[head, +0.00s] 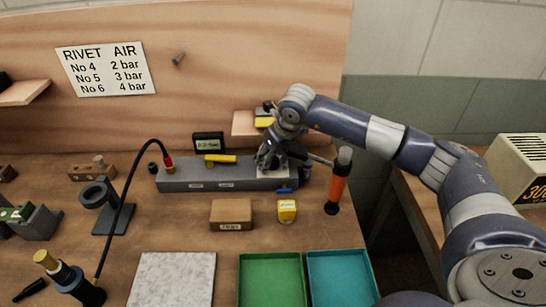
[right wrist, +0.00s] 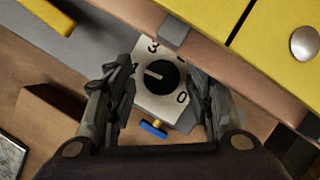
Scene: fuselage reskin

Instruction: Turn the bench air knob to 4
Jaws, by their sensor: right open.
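The bench air knob (right wrist: 160,76) is a round black knob on a pale dial plate (right wrist: 157,103). Its white pointer line points left and slightly up, toward a numeral at the left finger that looks like a 4, partly hidden. A 3 stands above and a 0 at lower right. My right gripper (right wrist: 160,83) is open, one finger on each side of the knob, with gaps visible. In the head view my right gripper (head: 270,160) is over the right end of the grey air unit (head: 225,183) and hides the knob. My left gripper is not in view.
A blue lever (right wrist: 153,130) sits below the dial. A wooden shelf (head: 243,125) with a yellow item is close behind the gripper. An orange-handled tool (head: 335,190) stands to the right. A yellow block (head: 287,211) and green tray (head: 270,282) lie in front. A sign (head: 105,69) lists air pressures.

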